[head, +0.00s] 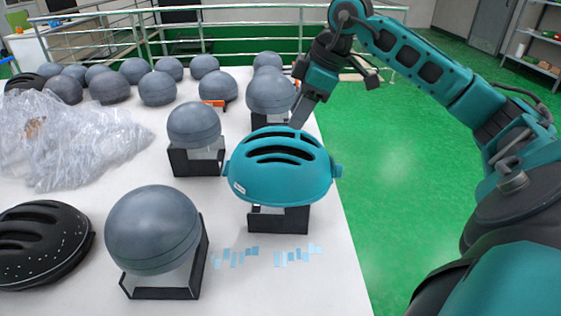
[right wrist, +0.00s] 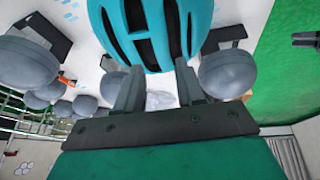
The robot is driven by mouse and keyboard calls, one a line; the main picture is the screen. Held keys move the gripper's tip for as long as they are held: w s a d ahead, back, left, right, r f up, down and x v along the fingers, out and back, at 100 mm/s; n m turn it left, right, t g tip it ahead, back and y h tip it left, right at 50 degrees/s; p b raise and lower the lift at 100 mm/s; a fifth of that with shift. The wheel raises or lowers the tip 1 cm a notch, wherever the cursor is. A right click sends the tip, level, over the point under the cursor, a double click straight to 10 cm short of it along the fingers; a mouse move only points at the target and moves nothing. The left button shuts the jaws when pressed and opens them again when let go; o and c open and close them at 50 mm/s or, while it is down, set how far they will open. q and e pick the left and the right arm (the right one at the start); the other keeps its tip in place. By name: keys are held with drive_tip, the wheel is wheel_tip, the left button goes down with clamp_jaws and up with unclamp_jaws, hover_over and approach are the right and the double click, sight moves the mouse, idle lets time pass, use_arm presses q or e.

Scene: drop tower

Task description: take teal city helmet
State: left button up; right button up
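The teal city helmet (head: 280,172), with dark vent slots and a small white label, sits over a black stand (head: 280,220) near the table's right edge. It also shows in the right wrist view (right wrist: 155,28), just ahead of the fingers. My right gripper (head: 299,112) reaches down behind the helmet's far side. In the right wrist view my right gripper (right wrist: 158,66) has its two fingers apart, with the tips close to the helmet's edge; I cannot tell whether they touch it. My left gripper is not in view.
A grey dome on a stand (head: 153,232) stands front left, and another grey dome (head: 194,126) behind the helmet. A black helmet (head: 40,245) and crumpled clear plastic (head: 70,145) lie at left. Several grey domes fill the back. Blue strips (head: 290,257) lie before the helmet's stand.

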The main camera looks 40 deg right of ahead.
sight(285, 140)
drive_tip(key=x, duration=0.6)
drive_tip(key=shift+a+f, duration=0.15)
drive_tip(key=shift+f, duration=0.25)
clamp_jaws()
drive_tip(key=shift+r, duration=0.1)
